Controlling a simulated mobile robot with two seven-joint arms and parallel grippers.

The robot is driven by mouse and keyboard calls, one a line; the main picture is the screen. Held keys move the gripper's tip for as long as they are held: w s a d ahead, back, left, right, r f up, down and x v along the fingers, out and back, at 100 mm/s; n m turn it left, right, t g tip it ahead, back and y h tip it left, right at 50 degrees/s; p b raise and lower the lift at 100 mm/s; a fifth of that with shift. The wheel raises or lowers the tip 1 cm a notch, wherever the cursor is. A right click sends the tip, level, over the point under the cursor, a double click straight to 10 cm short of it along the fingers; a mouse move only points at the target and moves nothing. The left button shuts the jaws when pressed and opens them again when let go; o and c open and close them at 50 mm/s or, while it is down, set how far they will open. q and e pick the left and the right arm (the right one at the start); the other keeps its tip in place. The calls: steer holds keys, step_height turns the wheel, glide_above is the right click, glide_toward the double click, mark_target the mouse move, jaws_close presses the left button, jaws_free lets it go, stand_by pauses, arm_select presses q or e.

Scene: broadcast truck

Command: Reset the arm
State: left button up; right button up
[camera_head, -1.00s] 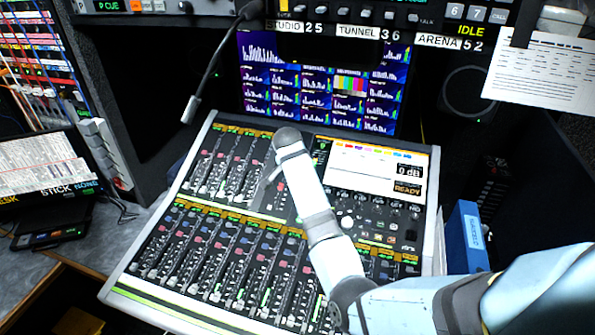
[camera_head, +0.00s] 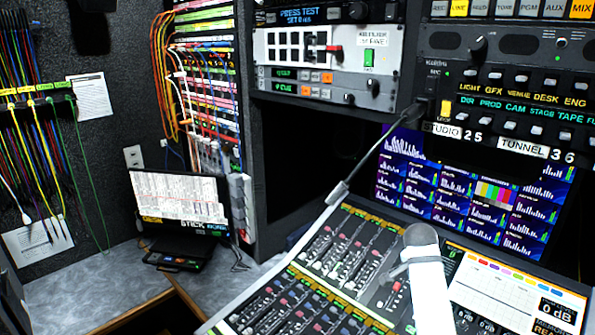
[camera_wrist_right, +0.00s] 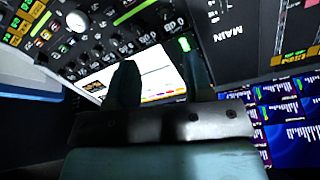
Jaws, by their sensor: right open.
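My right arm (camera_head: 428,280), white with a grey rounded end, rises from the bottom edge in the head view, over the mixing console (camera_head: 345,252). Its gripper is mostly hidden there behind the wrist. In the right wrist view, the two dark fingers of my right gripper (camera_wrist_right: 160,58) stand apart with nothing between them. Beyond them are the console's lit screen and knobs (camera_wrist_right: 85,45). I cannot tell whether the fingers touch the console. My left arm and gripper are in neither view.
A monitor wall (camera_head: 470,195) and button panels (camera_head: 525,100) stand behind the console. A gooseneck microphone (camera_head: 365,160) reaches over its back edge. A small screen (camera_head: 180,200) stands on the left counter (camera_head: 95,290), which has bare room. Patch cables (camera_head: 170,75) hang on the left wall.

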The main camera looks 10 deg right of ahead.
steer(key=s+a+f+n+t, duration=0.15)
steer(key=s+f+n, duration=0.25)
steer(key=s, duration=0.6)
steer(key=s+a+f+n, duration=0.2)
steer(key=s+f+n, duration=0.2)
steer(key=s, duration=0.6)
steer(key=s+a+r+n+y, duration=0.2)
steer(key=s+a+n, duration=0.2)
steer(key=s, duration=0.6)
steer(key=s+a+r+n+y, duration=0.15)
steer(key=s+a+n, duration=0.3)
steer(key=s, duration=0.55)
steer(key=w+a+f+t+y, duration=0.1)
steer(key=a+f+t, duration=0.1)
steer(key=f, duration=0.2)
steer(key=w+a+f+t+y, duration=0.1)
steer(key=w+a+f+t, duration=0.1)
steer(key=f, duration=0.2)
steer(key=w+a+f+t+y+p, duration=0.1)
steer(key=w+a+f+t, duration=0.1)
steer(key=f, duration=0.1)
steer(key=shift+w+a+f+n+t, duration=0.2)
steer(key=shift+a+f+n+t, duration=0.05)
steer(key=shift+a+f+t, duration=0.15)
steer(key=shift+a+f+t+y, duration=0.2)
steer(key=shift+f+t+y, duration=0.05)
steer(key=shift+f+t, duration=0.1)
